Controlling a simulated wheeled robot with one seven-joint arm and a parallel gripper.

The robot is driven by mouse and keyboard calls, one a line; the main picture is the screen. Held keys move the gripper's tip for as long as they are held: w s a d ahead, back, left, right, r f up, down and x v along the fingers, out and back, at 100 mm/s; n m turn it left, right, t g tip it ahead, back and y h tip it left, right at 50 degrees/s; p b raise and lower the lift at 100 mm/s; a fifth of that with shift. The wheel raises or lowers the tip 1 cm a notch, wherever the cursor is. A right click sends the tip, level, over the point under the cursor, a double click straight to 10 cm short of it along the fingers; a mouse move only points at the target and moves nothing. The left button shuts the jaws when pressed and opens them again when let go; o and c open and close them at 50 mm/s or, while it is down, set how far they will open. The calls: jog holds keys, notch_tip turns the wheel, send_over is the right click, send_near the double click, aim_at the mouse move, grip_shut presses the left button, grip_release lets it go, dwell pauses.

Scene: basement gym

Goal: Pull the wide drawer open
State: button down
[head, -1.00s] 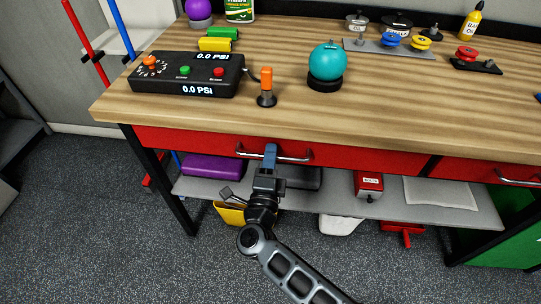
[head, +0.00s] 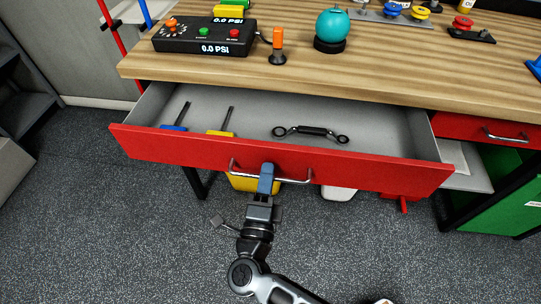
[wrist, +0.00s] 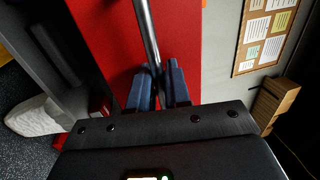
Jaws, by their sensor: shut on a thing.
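The wide red drawer (head: 370,172) under the wooden workbench stands well open in the head view. Its metal bar handle (head: 295,180) runs along the front. My gripper (head: 267,172) is shut on the handle near its middle. In the wrist view, the blue fingertips of my gripper (wrist: 159,85) sit on either side of the handle bar (wrist: 147,35), against the red drawer front (wrist: 185,30). Inside the drawer lie a blue-handled tool (head: 176,125), a yellow-handled tool (head: 222,132) and a black tool with ringed ends (head: 311,132).
The workbench top (head: 400,70) holds a black pressure box (head: 205,38), an orange-topped stand (head: 278,45) and a teal ball (head: 332,27). A second red drawer (head: 470,128) to the right is shut. Grey speckled floor (head: 100,220) in front is mostly clear.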

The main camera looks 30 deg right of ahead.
jog(key=shift+r+v, duration=0.2)
jog(key=shift+v, duration=0.9)
jog(key=shift+r+v, duration=0.25)
jog(key=shift+v, duration=0.9)
jog(key=c, duration=1.3)
grip_release()
jog(key=shift+c, duration=0.2)
jog(key=b+v, duration=0.1)
jog(key=v, duration=0.7)
jog(key=shift+w, duration=0.1)
